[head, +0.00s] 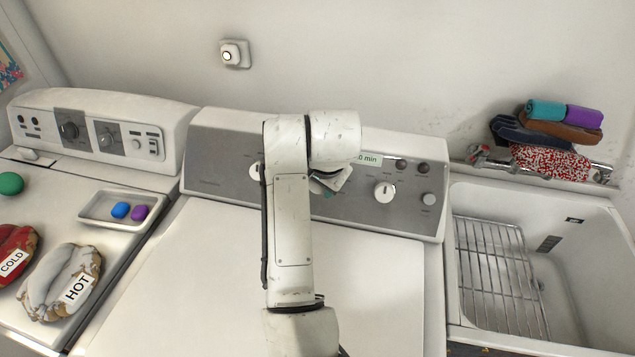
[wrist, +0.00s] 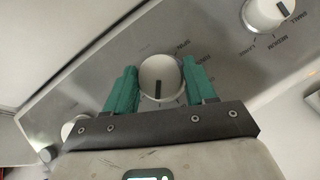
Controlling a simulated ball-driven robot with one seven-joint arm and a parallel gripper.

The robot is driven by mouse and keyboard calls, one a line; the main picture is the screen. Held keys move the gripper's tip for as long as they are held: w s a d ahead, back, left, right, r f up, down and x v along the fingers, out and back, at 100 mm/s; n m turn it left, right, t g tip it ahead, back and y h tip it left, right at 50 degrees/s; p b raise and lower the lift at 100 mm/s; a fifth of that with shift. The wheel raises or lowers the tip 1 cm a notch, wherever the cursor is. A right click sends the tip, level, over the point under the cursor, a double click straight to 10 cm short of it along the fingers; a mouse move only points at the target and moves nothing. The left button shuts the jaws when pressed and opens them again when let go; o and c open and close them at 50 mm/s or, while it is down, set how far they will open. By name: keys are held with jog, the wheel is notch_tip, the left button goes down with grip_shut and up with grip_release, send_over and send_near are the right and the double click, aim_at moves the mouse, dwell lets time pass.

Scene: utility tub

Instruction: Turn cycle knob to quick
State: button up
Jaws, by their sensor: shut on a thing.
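In the wrist view, a round white knob (wrist: 155,73) with a dark pointer line sits on the grey control panel (wrist: 100,65). The pointer line points toward the bottom of the picture. My gripper (wrist: 161,80) has teal fingers on both sides of this knob and is shut on it. Labels around the knob are small and partly hidden, so I cannot read its setting. In the head view, my arm covers this knob; only a bit of teal finger shows.
A second white knob (wrist: 268,12) marked small, medium and large is to the right; it also shows in the head view (head: 385,192). A "min" display (head: 368,160) is above. A sink with a wire rack (head: 495,270) is at right, a tray (head: 95,208) at left.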

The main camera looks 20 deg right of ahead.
jog(key=shift+r, duration=0.1)
dwell(0.3)
jog(key=o, duration=1)
jog(key=b+v, duration=0.1)
jog(key=v, duration=0.9)
jog(key=shift+s+d+r, duration=0.1)
jog(key=shift+s+r, duration=0.15)
